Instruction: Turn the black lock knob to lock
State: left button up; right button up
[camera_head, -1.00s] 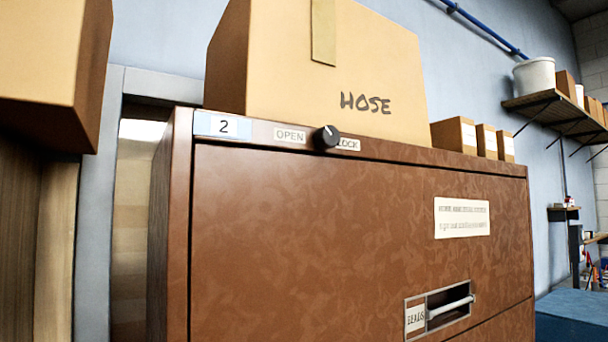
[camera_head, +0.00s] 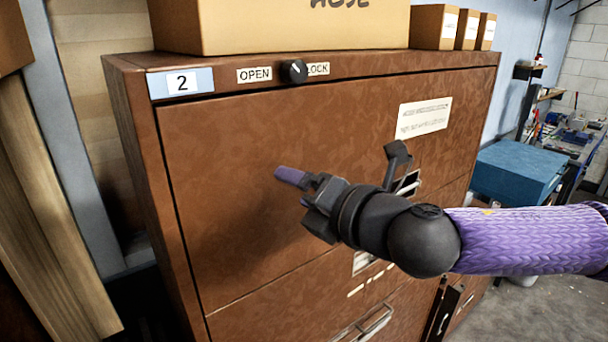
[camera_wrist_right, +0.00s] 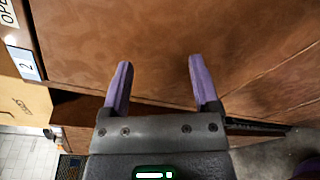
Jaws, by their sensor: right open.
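The black lock knob (camera_head: 294,71) sits on the top rail of a brown cabinet (camera_head: 250,140), between an OPEN label (camera_head: 254,75) and a LOCK label (camera_head: 318,69). A pale pointer mark shows on the knob. My right gripper (camera_head: 290,185) is in front of the top drawer, below the knob and apart from it. In the right wrist view its two purple fingers (camera_wrist_right: 160,85) are spread with nothing between them. The knob is not in the wrist view; part of the OPEN label (camera_wrist_right: 8,14) shows at its top left. My left gripper is not seen.
A HOSE box (camera_head: 280,25) and several small boxes (camera_head: 450,27) stand on the cabinet. A number 2 plate (camera_head: 181,82) is at the rail's left end. A blue block (camera_head: 515,172) and a workbench (camera_head: 575,140) are at right. Wooden boards lean at left.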

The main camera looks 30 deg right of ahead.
notch_tip(320, 180, up, 6)
jog(key=s+d+n, duration=0.1)
jog(key=s+n, duration=0.1)
jog(key=n, duration=0.3)
jog(key=n+t, duration=0.2)
jog(key=n, duration=0.3)
send_near(300, 74)
jog(key=shift+h, duration=0.6)
jog(key=w+p, duration=0.5)
jog(key=w+a+p, duration=0.1)
jog(key=w+p, duration=0.1)
jog(key=shift+w+r+p, duration=0.25)
jog(key=shift+w+p, duration=0.05)
jog(key=shift+w, duration=0.05)
jog(key=shift+w+a, duration=0.1)
jog(key=shift+w, duration=0.6)
grip_shut()
